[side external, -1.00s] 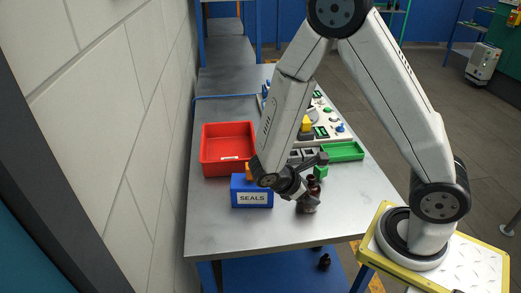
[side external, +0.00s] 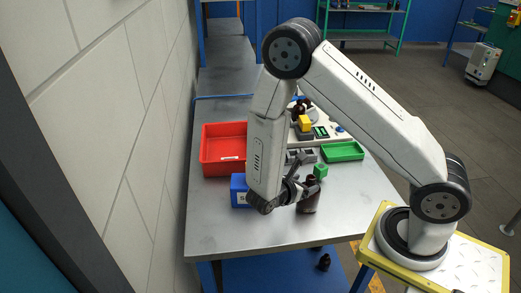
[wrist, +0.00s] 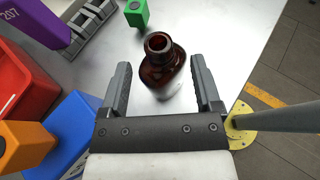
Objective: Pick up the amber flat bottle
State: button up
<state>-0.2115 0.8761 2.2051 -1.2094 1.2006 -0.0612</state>
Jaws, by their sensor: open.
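The amber bottle (side external: 309,199) stands upright on the metal table near its front right. In the wrist view the amber bottle (wrist: 161,74) shows its open round neck and dark brown body, with a pale label low on one side. My gripper (wrist: 160,76) is open, with one finger on each side of the bottle and a visible gap on both sides. In the side view my gripper (side external: 301,182) is low beside the bottle, coming from the left. Its far finger is partly hard to make out there.
A blue box (side external: 238,190) stands close left, partly hidden by my arm; an orange block (wrist: 22,145) shows beside it in the wrist view. A red bin (side external: 223,143), green block (side external: 320,170) and green tray (side external: 343,151) lie behind. The table front is clear.

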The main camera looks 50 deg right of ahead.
aim_at(314, 180)
jog(key=shift+d+f, duration=0.15)
jog(key=shift+d, duration=0.2)
jog(key=shift+x, duration=2.55)
grip_shut()
